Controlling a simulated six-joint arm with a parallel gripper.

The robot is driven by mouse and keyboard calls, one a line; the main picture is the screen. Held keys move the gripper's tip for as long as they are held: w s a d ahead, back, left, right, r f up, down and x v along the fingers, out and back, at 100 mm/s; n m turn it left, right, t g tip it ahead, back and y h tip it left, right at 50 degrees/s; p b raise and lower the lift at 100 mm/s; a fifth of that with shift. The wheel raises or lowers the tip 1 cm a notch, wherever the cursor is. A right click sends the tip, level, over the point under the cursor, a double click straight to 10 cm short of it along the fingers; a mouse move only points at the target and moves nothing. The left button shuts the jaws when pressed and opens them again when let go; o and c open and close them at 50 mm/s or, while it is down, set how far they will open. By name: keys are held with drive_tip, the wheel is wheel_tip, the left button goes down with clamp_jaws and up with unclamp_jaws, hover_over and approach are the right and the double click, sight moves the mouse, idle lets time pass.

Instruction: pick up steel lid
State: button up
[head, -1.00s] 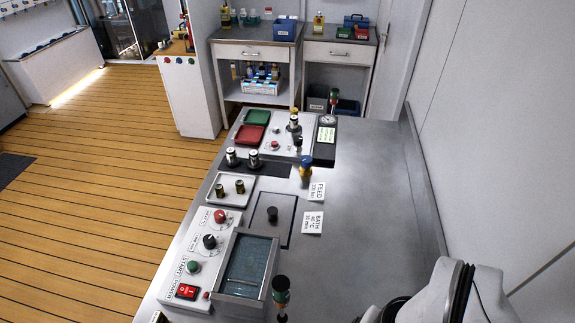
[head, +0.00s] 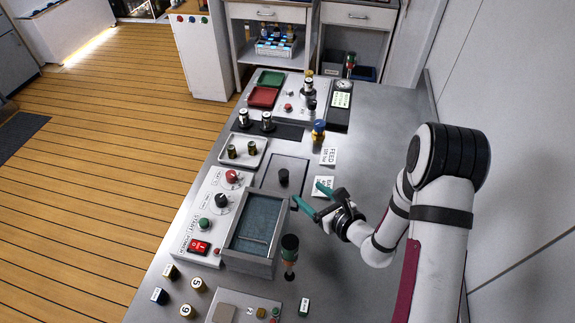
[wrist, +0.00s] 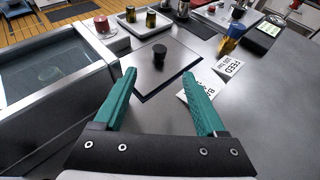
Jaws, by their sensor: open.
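The steel lid (head: 291,165) is a flat grey plate with a dark outline, lying on the steel bench beyond the open-topped bath. A black knob (head: 284,176) stands up from it. In the wrist view the lid (wrist: 135,78) and its knob (wrist: 159,54) lie ahead, between and beyond the fingertips. My gripper (head: 307,194) has teal fingers spread apart with nothing between them. It is at the near right side of the lid, a short way from the knob. In the wrist view my gripper (wrist: 160,75) points toward the knob.
The steel-framed bath (head: 276,264) stands on the near left of the lid. A tray (head: 240,160) with small cylinders lies to the left. A blue-topped fitting (head: 318,131) and white label cards (head: 328,156) are close to the lid. The bench's right side is clear.

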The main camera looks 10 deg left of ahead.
sight(285, 174)
drive_tip(key=x, duration=1.4)
drive_tip(key=shift+w+a+r, duration=0.15)
clamp_jaws()
